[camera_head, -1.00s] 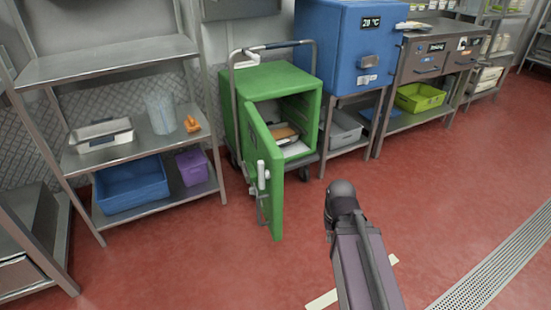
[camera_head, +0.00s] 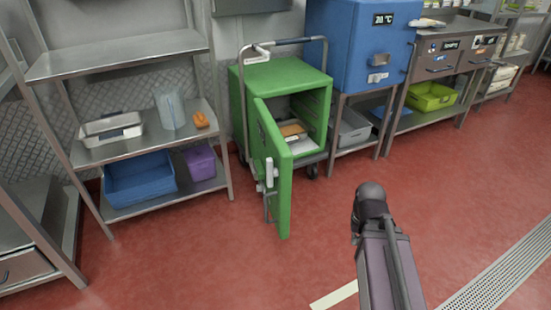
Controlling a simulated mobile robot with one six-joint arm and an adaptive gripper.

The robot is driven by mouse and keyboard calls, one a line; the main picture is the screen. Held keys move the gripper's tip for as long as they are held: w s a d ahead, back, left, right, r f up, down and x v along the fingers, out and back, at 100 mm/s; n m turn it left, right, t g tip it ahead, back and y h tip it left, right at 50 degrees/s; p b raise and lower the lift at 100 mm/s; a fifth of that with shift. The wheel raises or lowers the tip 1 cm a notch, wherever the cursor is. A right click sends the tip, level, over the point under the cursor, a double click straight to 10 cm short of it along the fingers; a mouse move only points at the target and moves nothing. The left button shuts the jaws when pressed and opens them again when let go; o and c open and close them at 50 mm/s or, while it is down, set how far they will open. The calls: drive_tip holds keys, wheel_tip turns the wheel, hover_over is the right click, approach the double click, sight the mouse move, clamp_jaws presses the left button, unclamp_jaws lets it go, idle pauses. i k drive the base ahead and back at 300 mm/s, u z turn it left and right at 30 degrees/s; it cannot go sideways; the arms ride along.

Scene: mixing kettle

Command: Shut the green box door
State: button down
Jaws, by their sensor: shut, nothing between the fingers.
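The green box (camera_head: 288,76) stands on a wheeled trolley against the back wall. Its green door (camera_head: 272,160) is hinged at the box's left side and stands wide open, swung out toward me. A pale latch handle (camera_head: 269,172) is on the door's outer face. Inside the box is a tray with brown contents (camera_head: 292,131). My arm (camera_head: 376,230) shows at the lower right, ending in a dark rounded joint, apart from the door and to its right. No gripper fingers are visible.
A steel shelf rack (camera_head: 140,60) with a blue crate (camera_head: 140,181) and a purple bin (camera_head: 199,162) stands left of the box. A blue cabinet (camera_head: 350,40) on a steel stand is close on its right. The red floor (camera_head: 200,260) in front is clear.

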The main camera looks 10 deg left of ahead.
sight(270, 142)
drive_tip(key=z, duration=0.1)
drive_tip(key=k, duration=0.85)
drive_tip(key=u, duration=0.55)
drive_tip(key=i, duration=1)
drive_tip(key=u, duration=0.05)
